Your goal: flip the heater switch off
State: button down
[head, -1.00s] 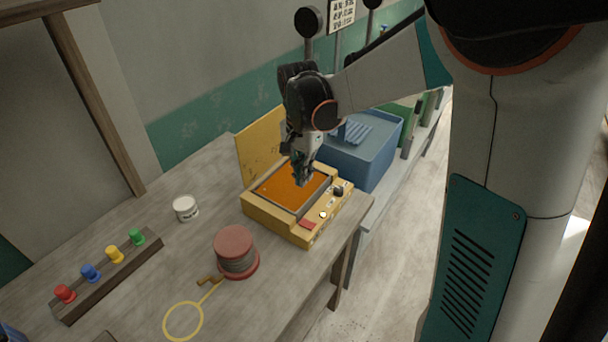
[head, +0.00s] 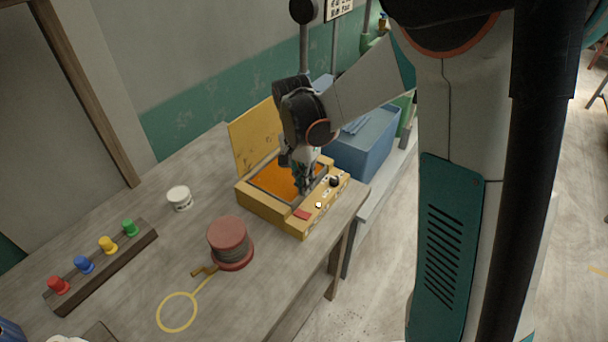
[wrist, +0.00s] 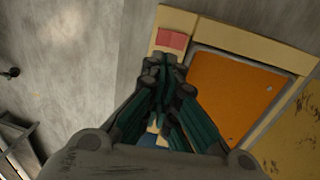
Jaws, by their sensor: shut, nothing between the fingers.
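The heater is a yellow box (head: 262,205) on the bench, with its lid (head: 254,138) standing open and an orange plate (head: 277,180) inside; the plate also shows in the wrist view (wrist: 232,92). Its front strip carries a red switch (head: 302,214), a small pale button (head: 318,205) and a black knob (head: 334,181). My gripper (head: 304,189) is shut and empty over the plate's edge beside the strip. In the wrist view, its fingertips (wrist: 167,72) appear just below the red switch (wrist: 172,41) and hide part of the strip. I cannot tell whether they touch anything.
A red spool (head: 230,240), a white jar (head: 179,198) and a yellow loop tool (head: 178,312) lie left of the heater. A wooden rack (head: 110,268) holds several coloured pegs. A blue bin (head: 368,150) stands behind the heater. The bench's front edge is close to the heater.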

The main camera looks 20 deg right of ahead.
aim_at(305, 211)
jog(key=f, duration=0.2)
jog(key=f+b, duration=0.1)
jog(key=f, duration=0.2)
jog(key=s+f, duration=0.1)
jog(key=f, duration=0.1)
jog(key=shift+d+f+b, duration=0.25)
jog(key=shift+f+b, duration=0.05)
jog(key=shift+b, duration=0.1)
jog(key=shift+s+d+f+t+y+b, duration=0.1)
jog(key=shift+d+f+t+y+b, duration=0.15)
jog(key=shift+f+t+b, duration=0.2)
jog(key=shift+s+a+r, duration=0.1)
jog(key=shift+r, duration=0.05)
jog(key=shift+w+a, duration=0.5)
jog(key=shift+w, duration=0.3)
jog(key=shift+r, duration=0.2)
